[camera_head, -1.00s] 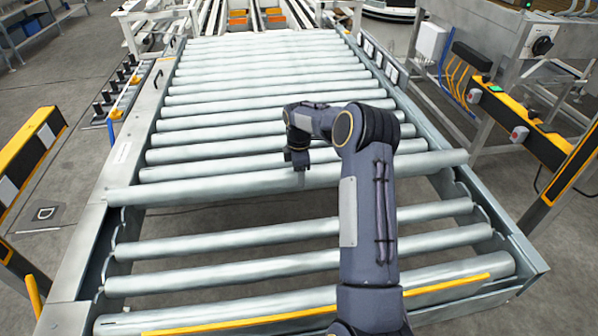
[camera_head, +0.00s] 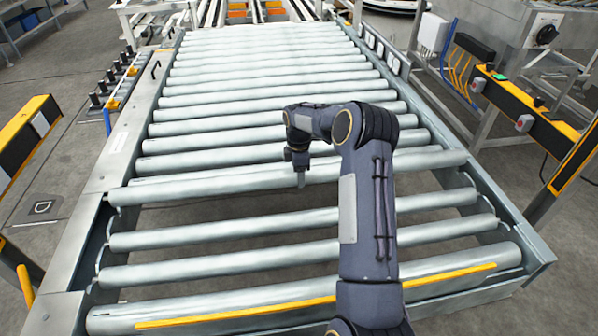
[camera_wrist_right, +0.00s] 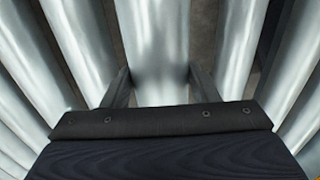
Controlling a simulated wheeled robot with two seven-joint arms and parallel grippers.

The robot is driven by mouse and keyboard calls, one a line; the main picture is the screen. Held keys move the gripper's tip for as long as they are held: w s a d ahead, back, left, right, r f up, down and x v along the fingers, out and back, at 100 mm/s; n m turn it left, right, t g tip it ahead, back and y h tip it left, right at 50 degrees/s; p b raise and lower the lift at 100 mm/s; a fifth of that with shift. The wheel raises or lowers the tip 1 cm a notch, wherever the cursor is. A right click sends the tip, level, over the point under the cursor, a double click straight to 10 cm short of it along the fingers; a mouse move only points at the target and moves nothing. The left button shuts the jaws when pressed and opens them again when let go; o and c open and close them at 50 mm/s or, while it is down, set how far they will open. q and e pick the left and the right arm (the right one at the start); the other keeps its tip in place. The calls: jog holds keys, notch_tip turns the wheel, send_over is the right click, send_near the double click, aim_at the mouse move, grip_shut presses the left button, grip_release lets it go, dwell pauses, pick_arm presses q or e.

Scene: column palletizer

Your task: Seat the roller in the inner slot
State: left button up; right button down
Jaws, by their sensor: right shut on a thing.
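The roller (camera_head: 240,183) is a long grey metal cylinder lying across the conveyor, slightly tilted in the picture. My right gripper (camera_head: 301,180) is shut on it near its middle, from above. In the right wrist view the gripper's two dark fingers (camera_wrist_right: 160,86) stand on either side of the roller (camera_wrist_right: 157,45). The roller's ends overlap the left rail (camera_head: 95,215) and the right rail (camera_head: 490,190); I cannot tell whether they touch. An open gap (camera_head: 220,215) shows on its near side. The slots under its ends are hidden. My left gripper is not in view.
Several rollers (camera_head: 260,98) fill the conveyor beyond the held one, the closest right behind it. Several more (camera_head: 220,265) lie on the near side, with a yellow strip (camera_head: 230,313) at the front. Yellow-black posts (camera_head: 25,140) stand at both sides.

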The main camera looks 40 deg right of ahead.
notch_tip(320, 180, down, 6)
jog(key=b, duration=0.3)
jog(key=shift+f, duration=0.2)
dwell(0.6)
jog(key=c, duration=0.6)
grip_release()
jog(key=shift+o, duration=0.7)
jog(key=shift+s+f, duration=0.1)
